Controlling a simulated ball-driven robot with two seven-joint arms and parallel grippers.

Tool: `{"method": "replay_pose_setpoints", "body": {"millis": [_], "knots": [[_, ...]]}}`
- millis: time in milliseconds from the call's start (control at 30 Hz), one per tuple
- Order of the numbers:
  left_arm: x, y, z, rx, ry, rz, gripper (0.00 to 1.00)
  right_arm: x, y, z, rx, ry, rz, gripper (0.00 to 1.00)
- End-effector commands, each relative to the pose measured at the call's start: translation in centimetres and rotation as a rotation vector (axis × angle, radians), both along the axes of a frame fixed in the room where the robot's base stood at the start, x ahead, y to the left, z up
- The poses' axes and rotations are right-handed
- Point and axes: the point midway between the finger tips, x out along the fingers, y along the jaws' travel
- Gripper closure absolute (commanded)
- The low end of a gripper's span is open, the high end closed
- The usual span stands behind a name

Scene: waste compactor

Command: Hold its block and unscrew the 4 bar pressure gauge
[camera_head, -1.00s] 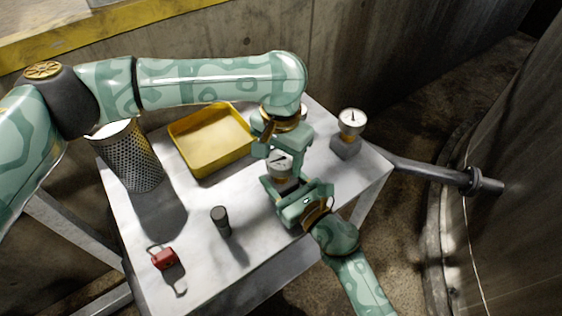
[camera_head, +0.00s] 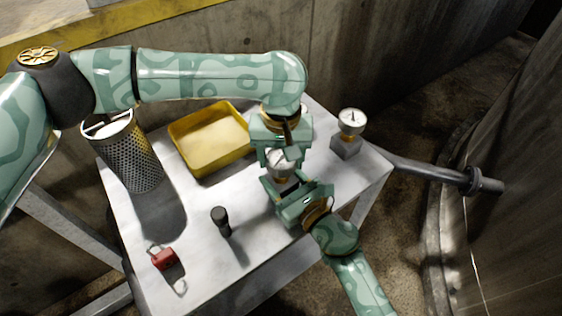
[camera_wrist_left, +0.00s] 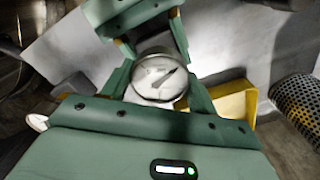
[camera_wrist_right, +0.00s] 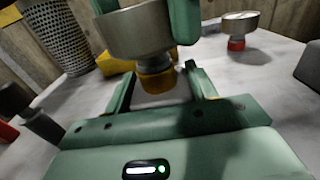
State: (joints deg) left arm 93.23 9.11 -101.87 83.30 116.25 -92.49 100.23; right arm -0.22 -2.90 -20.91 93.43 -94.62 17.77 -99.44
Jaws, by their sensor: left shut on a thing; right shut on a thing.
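The held pressure gauge (camera_head: 279,165) has a white dial, and its dial faces up between the fingers in the left wrist view (camera_wrist_left: 158,78). Its printed numbers are too small to read. My left gripper (camera_head: 281,157) is above it, shut on its round metal case. The right wrist view shows the case (camera_wrist_right: 140,30) above a brass-coloured collar (camera_wrist_right: 157,80). My right gripper (camera_head: 287,186) comes from the front, low at the table, and is shut on the gauge's block, which is mostly hidden by the fingers. A second gauge (camera_head: 351,120) stands upright on a grey block (camera_head: 346,144) to the right.
On the white table (camera_head: 190,275) are a yellow tray (camera_head: 207,165), a perforated metal bin (camera_head: 136,158), a dark cylinder (camera_head: 221,220) and a red padlock (camera_head: 164,259). Another gauge with a red collar (camera_wrist_right: 237,43) shows in the right wrist view. A pipe (camera_head: 430,172) lies right.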

Motion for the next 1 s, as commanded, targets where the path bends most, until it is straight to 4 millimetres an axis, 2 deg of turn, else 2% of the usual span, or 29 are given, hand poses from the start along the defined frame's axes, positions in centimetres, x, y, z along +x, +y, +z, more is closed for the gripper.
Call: {"method": "replay_pose_setpoints", "body": {"millis": [300, 633, 833, 1000], "knots": [[0.06, 0.03, 0.06, 0.001, -0.003, 0.418, 0.68, -0.02, 0.0, -0.04, -0.001, 0.001, 0.0, 0.69], [0.05, 0.04, 0.05, 0.001, -0.002, 0.472, 0.68, -0.02, -0.01, -0.04, -0.001, 0.001, 0.0, 0.69], [0.08, 0.05, 0.09, 0.0, -0.004, 0.788, 0.68, -0.02, -0.01, -0.04, -0.001, 0.001, 0.0, 0.69], [0.04, 0.06, 0.06, 0.001, -0.002, 0.897, 0.68, -0.02, -0.01, -0.04, -0.001, 0.001, 0.0, 0.69]]}}
